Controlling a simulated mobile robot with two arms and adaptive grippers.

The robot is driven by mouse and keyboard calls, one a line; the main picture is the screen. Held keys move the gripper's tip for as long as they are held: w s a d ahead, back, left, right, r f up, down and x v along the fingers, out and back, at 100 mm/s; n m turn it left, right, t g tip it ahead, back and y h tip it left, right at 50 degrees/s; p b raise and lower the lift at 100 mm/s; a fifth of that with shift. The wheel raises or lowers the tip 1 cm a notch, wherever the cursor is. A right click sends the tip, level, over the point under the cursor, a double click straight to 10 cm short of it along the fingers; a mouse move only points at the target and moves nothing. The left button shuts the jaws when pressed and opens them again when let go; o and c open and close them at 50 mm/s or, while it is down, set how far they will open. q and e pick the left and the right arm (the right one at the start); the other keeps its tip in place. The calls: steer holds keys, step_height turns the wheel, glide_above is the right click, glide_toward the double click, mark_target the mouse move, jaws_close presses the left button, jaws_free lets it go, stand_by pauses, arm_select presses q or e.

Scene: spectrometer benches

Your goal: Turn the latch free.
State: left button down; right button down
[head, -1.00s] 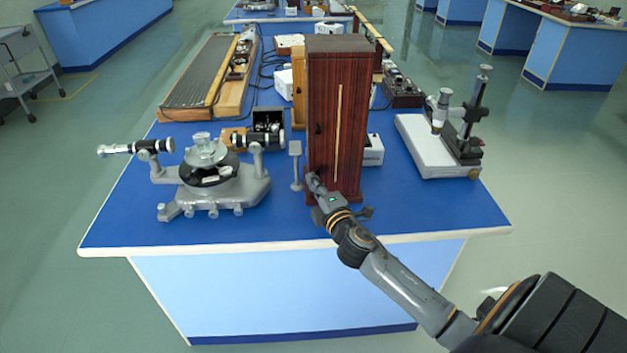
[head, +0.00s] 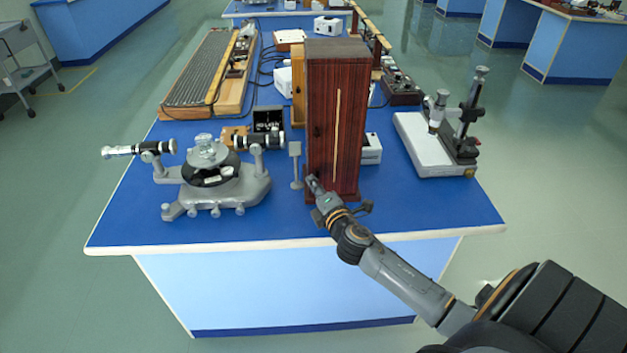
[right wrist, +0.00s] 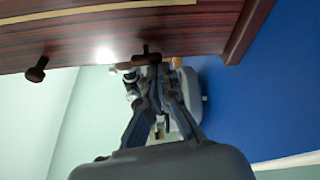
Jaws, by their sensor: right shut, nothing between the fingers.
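A tall dark red wooden cabinet (head: 342,120) with a pale vertical strip stands upright near the bench's front edge. My right gripper (head: 312,182) is at the lower left of its front. In the right wrist view, the cabinet face (right wrist: 100,38) fills the top, and my right gripper (right wrist: 154,74) is shut with its fingertips at a small brown and dark latch piece (right wrist: 146,56). The fingers partly hide the latch, and I cannot tell whether they touch it. A dark round knob (right wrist: 36,70) sticks out farther left. My left gripper is not in view.
A grey spectrometer (head: 215,190) with black telescopes stands left of the cabinet. A small grey stand (head: 296,165) is close beside it. A microscope-like instrument (head: 425,150) stands at right. The blue bench top (head: 420,215) is clear at front right.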

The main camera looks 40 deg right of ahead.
steer(key=n+g+p, duration=0.1)
steer(key=n+p, duration=0.1)
steer(key=p, duration=0.1)
steer(key=n+p, duration=0.2)
steer(key=p, duration=0.2)
steer(key=d+n+g+h+p, duration=0.1)
steer(key=n+p, duration=0.1)
steer(key=p, duration=0.1)
steer(key=shift+s+f+g+p, duration=0.15)
steer(key=shift+s+g+p, duration=0.15)
steer(key=shift+s, duration=0.05)
steer(key=shift+d, duration=0.1)
stand_by(0.4)
stand_by(1.2)
